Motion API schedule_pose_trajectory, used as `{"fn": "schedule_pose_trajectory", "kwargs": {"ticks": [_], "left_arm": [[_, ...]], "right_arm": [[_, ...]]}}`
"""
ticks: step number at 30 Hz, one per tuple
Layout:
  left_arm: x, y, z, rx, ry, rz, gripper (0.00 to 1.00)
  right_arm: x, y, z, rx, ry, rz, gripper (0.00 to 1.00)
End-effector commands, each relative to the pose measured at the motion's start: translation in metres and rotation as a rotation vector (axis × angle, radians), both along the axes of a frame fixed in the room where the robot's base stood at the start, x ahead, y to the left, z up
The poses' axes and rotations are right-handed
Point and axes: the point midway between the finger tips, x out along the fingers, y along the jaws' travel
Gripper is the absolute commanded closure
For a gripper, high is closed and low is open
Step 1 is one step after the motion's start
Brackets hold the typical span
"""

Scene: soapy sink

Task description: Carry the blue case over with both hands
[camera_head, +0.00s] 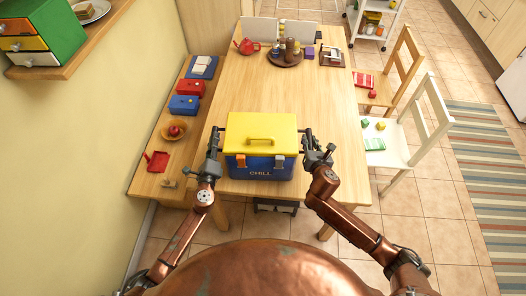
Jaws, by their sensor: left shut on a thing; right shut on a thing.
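The blue case (259,170) has a yellow lid (262,126) with a yellow handle, and its front reads CHILL. It is upright at the near end of the wooden table (265,90); I cannot tell whether its underside touches the tabletop. My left gripper (219,143) is shut at the case's left side. My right gripper (306,146) is shut at its right side. The exact contact of the fingers with the case is partly hidden.
A bench (148,184) along the left wall holds a red box (191,89), a blue box (184,105) and a fruit bowl (174,130). A round tray (271,60) with bottles and a red teapot (247,46) stand at the table's far end. Chairs (391,157) stand right. The table's middle is clear.

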Motion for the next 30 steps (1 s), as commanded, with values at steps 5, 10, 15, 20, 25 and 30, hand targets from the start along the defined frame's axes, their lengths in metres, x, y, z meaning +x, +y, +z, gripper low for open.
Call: {"fn": "schedule_pose_trajectory", "kwargs": {"ticks": [5,10,15,20,25,30], "left_arm": [[-0.0004,0.0009,-0.0012,0.002,0.002,0.001,1.0],[-0.0006,0.0012,-0.0015,0.002,0.002,0.002,1.0],[-0.0007,0.0015,-0.0018,0.003,0.002,0.002,1.0],[-0.0008,0.0016,-0.0021,0.004,0.002,0.002,1.0],[-0.001,0.0018,-0.0023,0.005,0.003,0.002,1.0],[-0.0003,0.0016,0.0011,0.005,-0.002,0.002,1.0]], "right_arm": [[0.0,-0.0004,-0.0002,0.0,0.0,-0.001,1.0],[0.0001,-0.0003,-0.0003,0.0,0.0,-0.001,1.0],[0.0002,-0.0003,-0.0004,0.0,0.0,-0.001,1.0],[0.0002,-0.0003,-0.0005,-0.001,0.001,-0.002,1.0],[0.0003,-0.0005,-0.0006,-0.001,0.001,-0.002,1.0],[0.0013,-0.0002,0.0031,0.0,-0.005,-0.001,1.0]]}}
